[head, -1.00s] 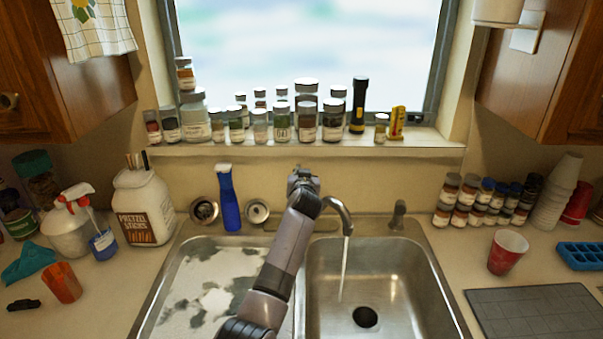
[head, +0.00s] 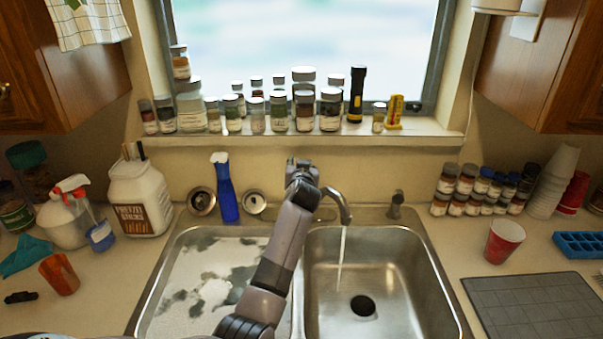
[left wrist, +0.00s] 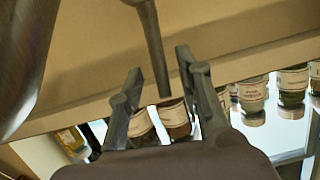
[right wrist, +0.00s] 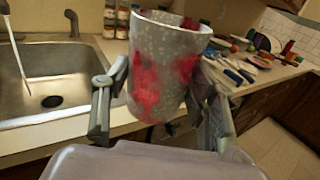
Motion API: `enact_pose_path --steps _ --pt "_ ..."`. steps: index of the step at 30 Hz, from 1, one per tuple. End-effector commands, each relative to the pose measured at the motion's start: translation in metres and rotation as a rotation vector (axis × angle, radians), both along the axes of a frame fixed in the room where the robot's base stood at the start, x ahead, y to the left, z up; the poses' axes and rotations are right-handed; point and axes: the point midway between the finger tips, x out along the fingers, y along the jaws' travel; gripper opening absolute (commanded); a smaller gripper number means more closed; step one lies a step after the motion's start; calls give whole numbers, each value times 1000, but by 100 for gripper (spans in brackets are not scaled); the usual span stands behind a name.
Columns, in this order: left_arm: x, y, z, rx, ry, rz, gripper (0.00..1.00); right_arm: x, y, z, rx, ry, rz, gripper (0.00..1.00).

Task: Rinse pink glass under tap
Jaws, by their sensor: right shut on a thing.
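The pink glass (right wrist: 160,75) shows in the right wrist view as a grey speckled tumbler with pink-red patches. My right gripper (right wrist: 160,95) is shut around its sides and holds it roughly upright, in front of the counter edge beside the sink. It is not in the head view. The tap (head: 338,200) runs a thin stream of water (head: 342,250) into the right basin (head: 395,265). My left gripper (head: 302,168) is at the back of the tap. In the left wrist view its fingers (left wrist: 160,65) stand apart, with a dark rod between them.
The left basin (head: 195,290) has dark and pale patches. A red cup (head: 504,241) and a grey mat (head: 535,305) are on the right counter. Jars line the windowsill (head: 300,143).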

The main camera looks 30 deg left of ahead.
Motion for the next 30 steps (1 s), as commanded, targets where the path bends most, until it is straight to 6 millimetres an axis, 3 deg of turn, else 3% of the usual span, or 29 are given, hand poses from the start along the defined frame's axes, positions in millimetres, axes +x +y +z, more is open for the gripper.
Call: enact_pose_path --steps 15,21,30 --pt "-75 -50 20 -2 -2 -3 33 0 0 1 0 -1 0 14" --pt "-86 -57 23 -1 -1 -2 33 0 0 1 0 -1 0 14" --pt "-87 -57 24 0 -1 -2 33 0 0 1 0 -1 0 14"
